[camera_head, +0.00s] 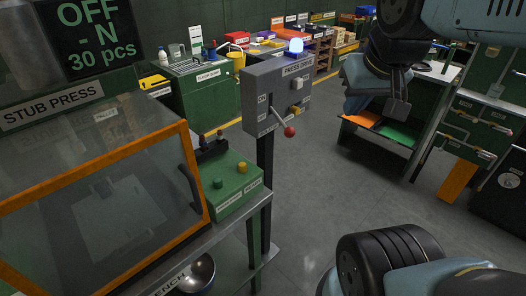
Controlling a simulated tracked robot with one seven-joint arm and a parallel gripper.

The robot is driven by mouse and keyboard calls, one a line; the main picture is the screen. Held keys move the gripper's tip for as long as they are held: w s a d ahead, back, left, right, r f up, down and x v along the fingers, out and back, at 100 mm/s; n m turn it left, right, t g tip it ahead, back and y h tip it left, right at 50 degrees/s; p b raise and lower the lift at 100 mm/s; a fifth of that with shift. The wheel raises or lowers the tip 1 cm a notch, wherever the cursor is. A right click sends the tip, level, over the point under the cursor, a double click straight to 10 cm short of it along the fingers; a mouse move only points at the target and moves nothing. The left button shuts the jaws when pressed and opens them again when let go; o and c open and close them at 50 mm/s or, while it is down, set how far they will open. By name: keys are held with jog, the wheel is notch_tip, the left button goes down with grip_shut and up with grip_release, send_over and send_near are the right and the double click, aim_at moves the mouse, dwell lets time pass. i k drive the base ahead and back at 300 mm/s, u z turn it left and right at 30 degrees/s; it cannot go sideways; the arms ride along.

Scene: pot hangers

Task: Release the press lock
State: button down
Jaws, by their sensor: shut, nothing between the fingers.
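A grey control box (278,92) with a label starting "PRESS" stands on a dark post near the middle. The small print on the box is hard to read. A lever (281,123) ending in a red ball knob (289,132) sticks out from its lower front, pointing down and to the right. A lit blue-white beacon (295,46) sits on top. My gripper (398,107) is shut and empty at the upper right, fingers pointing down. It is apart from the box and to the right of the red knob.
The stub press (95,165) has an orange-framed clear guard at left. A green button box (231,185) and a metal bowl (197,273) are beside it. A green workbench (420,120) stands behind my gripper. Grey floor (315,190) is open in the middle.

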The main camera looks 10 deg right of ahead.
aim_at(295, 110)
jog(key=k, duration=1.25)
jog(key=u, duration=0.4)
jog(key=i, duration=0.9)
jog(key=z, duration=0.4)
